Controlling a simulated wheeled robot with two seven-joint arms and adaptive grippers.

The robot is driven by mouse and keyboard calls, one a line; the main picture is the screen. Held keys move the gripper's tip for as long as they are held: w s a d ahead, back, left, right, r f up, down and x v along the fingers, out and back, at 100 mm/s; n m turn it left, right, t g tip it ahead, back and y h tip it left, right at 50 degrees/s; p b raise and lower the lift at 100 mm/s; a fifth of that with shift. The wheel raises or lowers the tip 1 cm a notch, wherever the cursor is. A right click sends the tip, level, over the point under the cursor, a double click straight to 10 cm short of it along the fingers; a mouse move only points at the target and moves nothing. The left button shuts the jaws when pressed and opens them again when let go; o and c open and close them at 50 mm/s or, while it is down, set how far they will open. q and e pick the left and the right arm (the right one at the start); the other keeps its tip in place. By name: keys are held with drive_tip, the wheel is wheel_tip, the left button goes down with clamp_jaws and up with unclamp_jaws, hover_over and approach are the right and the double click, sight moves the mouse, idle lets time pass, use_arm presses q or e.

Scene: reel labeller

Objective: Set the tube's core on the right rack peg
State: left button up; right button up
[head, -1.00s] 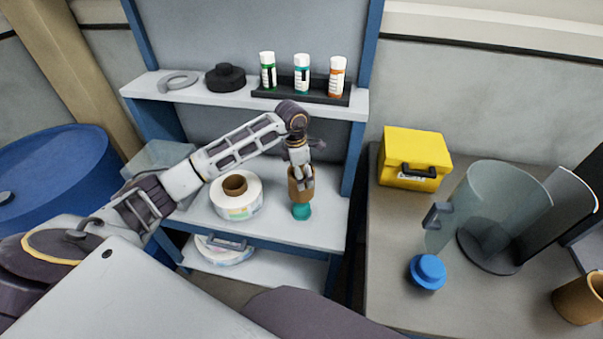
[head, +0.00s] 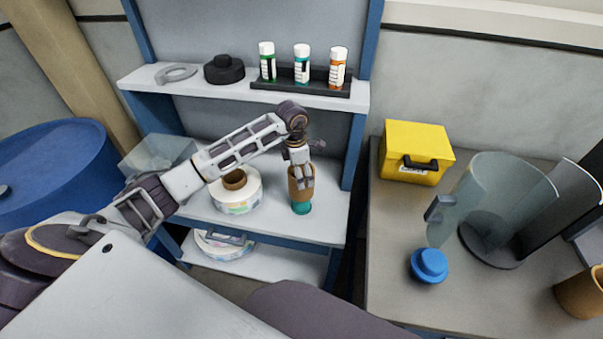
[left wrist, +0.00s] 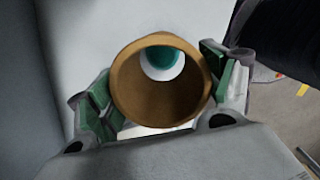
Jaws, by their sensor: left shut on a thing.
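My left gripper (head: 304,182) is shut on the brown cardboard core (head: 301,195), which is upright over the right end of the rack's middle shelf. The teal right peg (head: 301,209) shows just below the core. In the left wrist view, the core (left wrist: 155,105) sits between the green-padded fingers. A teal round end with a white ring (left wrist: 163,62) shows through its bore, toward the top of the opening. I cannot tell whether the core is around the peg's tip or just above it. My right gripper is not in view.
A white label reel (head: 237,200) with a brown core stands left of the held core. The upper shelf (head: 210,88) above holds several bottles, a black part and a grey ring. A yellow box (head: 414,151), a blue knob (head: 429,265) and a clear curved guard are on the right bench.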

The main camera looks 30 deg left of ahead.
use_arm(q)
drive_tip(key=shift+f+b, duration=0.3)
drive_tip(key=shift+f, duration=0.1)
drive_tip(key=shift+f+b, duration=0.8)
drive_tip(key=shift+f, duration=0.35)
drive_tip(key=shift+f, duration=0.25)
drive_tip(key=shift+f+b, duration=0.5)
drive_tip(key=shift+b, duration=0.05)
drive_tip(key=shift+f+b, duration=1.1)
drive_tip(key=shift+f, duration=0.5)
drive_tip(key=o, duration=1)
drive_tip(key=shift+r, duration=0.1)
